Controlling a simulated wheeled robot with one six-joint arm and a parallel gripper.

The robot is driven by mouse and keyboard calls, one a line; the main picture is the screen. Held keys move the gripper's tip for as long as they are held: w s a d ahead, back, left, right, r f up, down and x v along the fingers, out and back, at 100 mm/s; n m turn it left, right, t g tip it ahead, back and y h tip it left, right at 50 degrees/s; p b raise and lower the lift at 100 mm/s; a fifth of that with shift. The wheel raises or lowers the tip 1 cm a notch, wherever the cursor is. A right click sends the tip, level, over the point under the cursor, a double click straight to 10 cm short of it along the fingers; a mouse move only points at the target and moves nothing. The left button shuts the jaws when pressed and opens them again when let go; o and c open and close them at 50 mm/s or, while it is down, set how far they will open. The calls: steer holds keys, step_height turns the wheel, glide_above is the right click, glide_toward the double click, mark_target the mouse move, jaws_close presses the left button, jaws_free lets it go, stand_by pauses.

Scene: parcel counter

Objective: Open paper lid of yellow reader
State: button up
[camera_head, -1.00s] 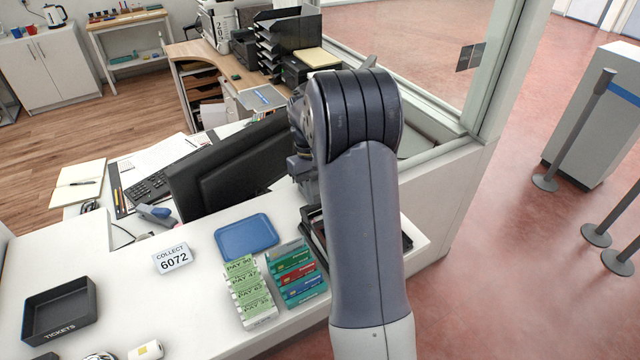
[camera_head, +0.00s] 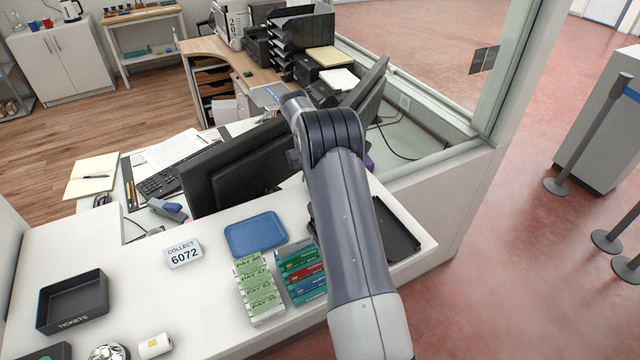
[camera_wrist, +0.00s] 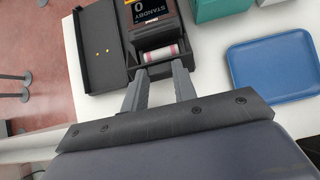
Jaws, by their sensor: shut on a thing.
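In the wrist view, a dark card reader (camera_wrist: 118,30) has a screen with amber lettering that reads STANDBY, upside down. Below the screen its paper bay is uncovered, and a pale paper roll with pinkish ends (camera_wrist: 160,54) shows in it. My gripper (camera_wrist: 161,70) is at the near edge of this bay, one finger on each side. Its jaws are shut on a dark piece that seems to be the paper lid, but the fingers and shadow hide most of it. In the head view my arm hides the reader and gripper.
A black tray (camera_head: 402,246) lies close beside the reader. A blue tray (camera_head: 254,235), green PAY cards (camera_head: 262,290), coloured boxes (camera_head: 300,268), a COLLECT 6072 sign (camera_head: 183,253) and a TICKETS tray (camera_head: 73,302) stand on the counter. A monitor (camera_head: 235,170) is behind.

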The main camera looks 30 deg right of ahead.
stand_by(0.3)
steer(key=o, duration=1)
